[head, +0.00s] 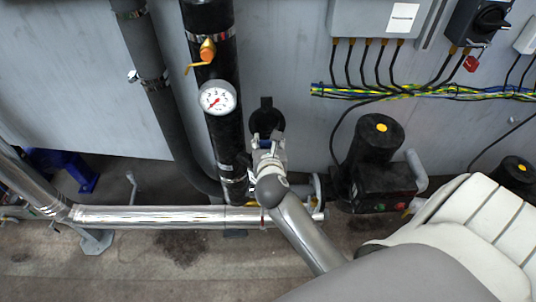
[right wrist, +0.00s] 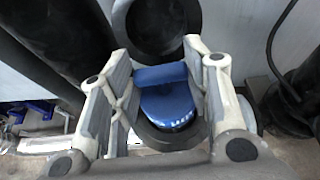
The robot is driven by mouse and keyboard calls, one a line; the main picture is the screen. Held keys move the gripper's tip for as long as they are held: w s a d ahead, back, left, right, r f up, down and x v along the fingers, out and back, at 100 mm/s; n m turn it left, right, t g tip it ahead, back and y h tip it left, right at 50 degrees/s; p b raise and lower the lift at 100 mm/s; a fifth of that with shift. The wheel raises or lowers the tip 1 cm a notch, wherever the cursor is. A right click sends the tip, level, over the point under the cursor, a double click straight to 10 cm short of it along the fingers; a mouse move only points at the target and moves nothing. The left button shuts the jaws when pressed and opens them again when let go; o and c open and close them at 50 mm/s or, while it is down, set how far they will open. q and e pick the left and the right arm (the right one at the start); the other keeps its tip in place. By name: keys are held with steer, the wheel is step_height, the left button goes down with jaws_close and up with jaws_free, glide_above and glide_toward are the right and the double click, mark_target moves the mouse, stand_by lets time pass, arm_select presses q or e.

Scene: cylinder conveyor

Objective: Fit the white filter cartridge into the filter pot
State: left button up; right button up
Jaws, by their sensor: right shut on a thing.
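My right gripper (head: 267,146) is at the middle of the head view, at the pipework. In the right wrist view its two fingers (right wrist: 160,76) are shut on a blue cap (right wrist: 167,103) with a thick bar across its top. A black round rim (right wrist: 170,138) shows under and around the near side of the cap; it seems to be the filter pot's mouth. No white cartridge body shows; whatever is below the cap is hidden. A black round lid-like part (head: 266,119) stands just behind the gripper. My left gripper is not in view.
A black vertical pipe (head: 213,135) with a pressure gauge (head: 217,98) stands close left of the gripper. A silver pipe (head: 150,215) runs low to the left. A black pump (head: 378,140) stands to the right. Cables (head: 420,90) and a grey box (head: 372,18) are on the wall.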

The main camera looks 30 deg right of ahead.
steer(key=shift+f, duration=2.25)
steer(key=o, duration=1.5)
steer(key=shift+f, duration=0.1)
steer(key=shift+c, duration=0.2)
steer(key=b+v, duration=0.1)
steer(key=v, duration=1.1)
steer(key=shift+s+r+b, duration=0.1)
steer(key=shift+r+b, duration=0.15)
steer(key=shift+b, duration=0.05)
